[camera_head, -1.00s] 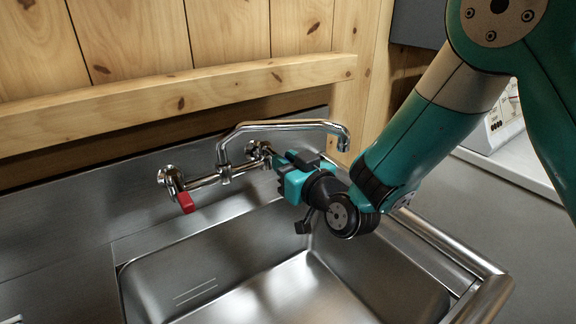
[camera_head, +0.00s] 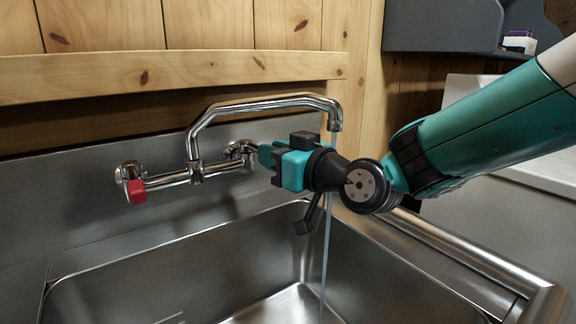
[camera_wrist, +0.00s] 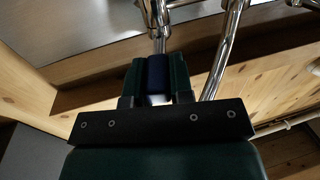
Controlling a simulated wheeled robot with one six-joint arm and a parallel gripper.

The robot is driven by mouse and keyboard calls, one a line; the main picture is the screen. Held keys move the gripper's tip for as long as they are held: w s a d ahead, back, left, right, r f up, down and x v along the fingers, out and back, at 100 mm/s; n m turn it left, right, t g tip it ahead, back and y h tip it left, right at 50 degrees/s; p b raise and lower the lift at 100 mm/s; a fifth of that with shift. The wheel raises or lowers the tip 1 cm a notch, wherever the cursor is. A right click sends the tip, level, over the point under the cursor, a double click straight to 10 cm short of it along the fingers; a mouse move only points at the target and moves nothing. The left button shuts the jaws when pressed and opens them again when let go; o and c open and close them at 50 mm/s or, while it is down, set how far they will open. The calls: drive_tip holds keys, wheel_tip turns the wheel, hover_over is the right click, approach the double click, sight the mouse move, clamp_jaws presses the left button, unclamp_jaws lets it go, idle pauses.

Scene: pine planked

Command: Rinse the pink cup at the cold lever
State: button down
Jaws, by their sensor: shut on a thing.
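A chrome wall faucet (camera_head: 265,104) spans the back of a steel sink (camera_head: 200,256). My gripper (camera_head: 265,155) is at the right-hand valve of the faucet. In the wrist view my gripper (camera_wrist: 158,75) is shut on the blue lever (camera_wrist: 158,70), which sits between its two fingers. In the head view my gripper hides this lever. A thin water stream (camera_head: 326,240) falls from the spout into the basin, partly hidden by my gripper and wrist. The pink cup is not in view.
A red lever (camera_head: 137,191) is on the left valve. A wooden rail (camera_head: 170,69) runs along the wall above the faucet. A dark shelf (camera_head: 440,25) hangs at upper right. The sink's raised right rim (camera_head: 450,255) lies below my arm.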

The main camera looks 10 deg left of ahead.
drive_tip(key=shift+d, duration=0.1)
drive_tip(key=c, duration=1)
unclamp_jaws()
drive_tip(key=shift+d, duration=0.1)
drive_tip(key=shift+s, duration=0.1)
drive_tip(key=b+v, duration=0.4)
drive_tip(key=v, duration=1.3)
drive_tip(key=shift+s, duration=0.15)
drive_tip(key=shift+r, duration=0.1)
